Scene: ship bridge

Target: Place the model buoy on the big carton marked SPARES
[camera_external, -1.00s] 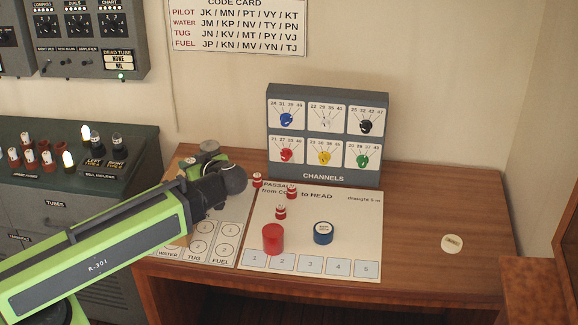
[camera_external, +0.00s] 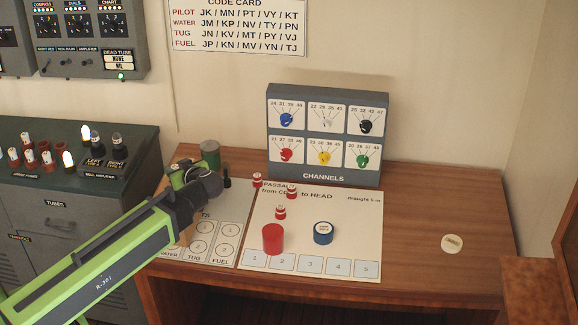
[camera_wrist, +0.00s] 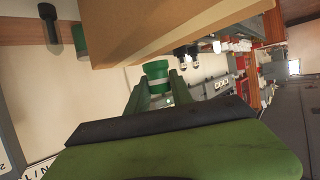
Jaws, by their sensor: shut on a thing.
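My gripper (camera_wrist: 158,84) is shut on a small green object with a white band, which looks like the model buoy (camera_wrist: 156,69), in the wrist view. In the external view my gripper (camera_external: 190,176) is over the left end of the desk, and the held buoy is mostly hidden by it. A large plain brown box, probably the SPARES carton (camera_wrist: 165,28), is close beside the fingers in the wrist view. In the external view my arm hides nearly all of it. I cannot read its marking or tell whether the buoy touches it.
A dark green cylinder (camera_external: 210,153) and a black peg (camera_external: 227,179) stand near my gripper. The chart sheet holds a red cylinder (camera_external: 273,239), a blue round piece (camera_external: 323,232) and several small red-and-white pieces. The channels panel (camera_external: 325,135) stands behind. The desk's right side is mostly clear.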

